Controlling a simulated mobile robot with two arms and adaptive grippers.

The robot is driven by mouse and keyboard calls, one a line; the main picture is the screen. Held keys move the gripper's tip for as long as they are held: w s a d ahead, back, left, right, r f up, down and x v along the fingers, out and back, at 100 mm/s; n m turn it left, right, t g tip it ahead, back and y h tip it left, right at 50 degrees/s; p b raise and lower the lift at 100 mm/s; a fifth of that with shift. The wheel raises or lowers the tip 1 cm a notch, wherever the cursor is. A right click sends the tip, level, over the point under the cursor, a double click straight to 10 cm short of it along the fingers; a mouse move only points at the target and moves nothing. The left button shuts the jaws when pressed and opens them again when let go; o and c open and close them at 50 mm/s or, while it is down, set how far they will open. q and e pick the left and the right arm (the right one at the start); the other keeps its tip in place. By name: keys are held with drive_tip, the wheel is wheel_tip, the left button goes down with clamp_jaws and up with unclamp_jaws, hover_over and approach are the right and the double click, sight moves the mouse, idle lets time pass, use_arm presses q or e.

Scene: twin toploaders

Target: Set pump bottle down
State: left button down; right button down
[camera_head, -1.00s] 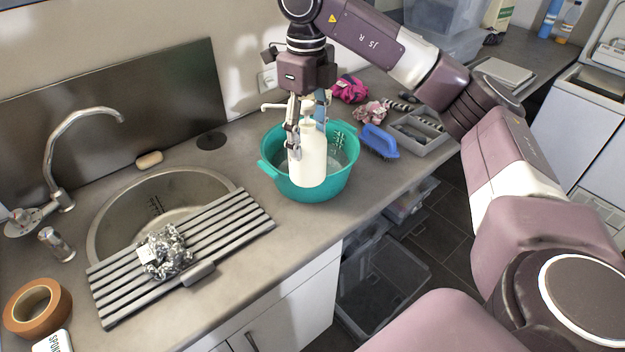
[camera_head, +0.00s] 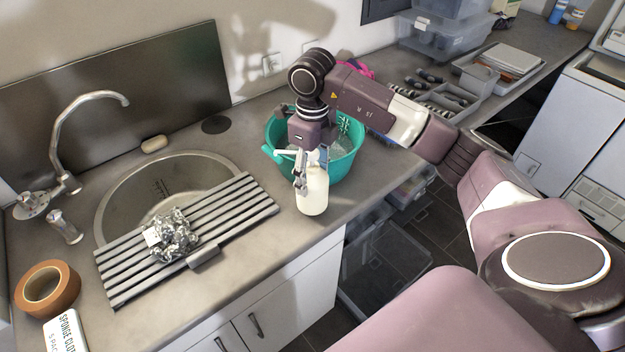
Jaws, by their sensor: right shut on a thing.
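The white pump bottle (camera_head: 313,192) is upright in front of the teal basin (camera_head: 349,163), near the counter's front edge. My right gripper (camera_head: 303,180) comes down from above and is shut on the bottle's upper part. My left gripper is not in view.
A ribbed drying rack (camera_head: 236,210) with crumpled foil (camera_head: 174,238) lies across the sink (camera_head: 130,205) to the left. Orange tape (camera_head: 47,288) and a sponge cloth pack (camera_head: 68,331) lie front left. A grey organiser tray (camera_head: 452,97) is behind right. Counter is clear left of the bottle.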

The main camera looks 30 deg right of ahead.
wheel_tip(320, 180, down, 2)
drive_tip(key=shift+f+p, duration=0.1)
drive_tip(key=shift+p, duration=0.25)
drive_tip(key=shift+w+f, duration=0.1)
drive_tip(key=shift+f, duration=0.15)
drive_tip(key=shift+f, duration=0.1)
drive_tip(key=c, duration=1)
unclamp_jaws()
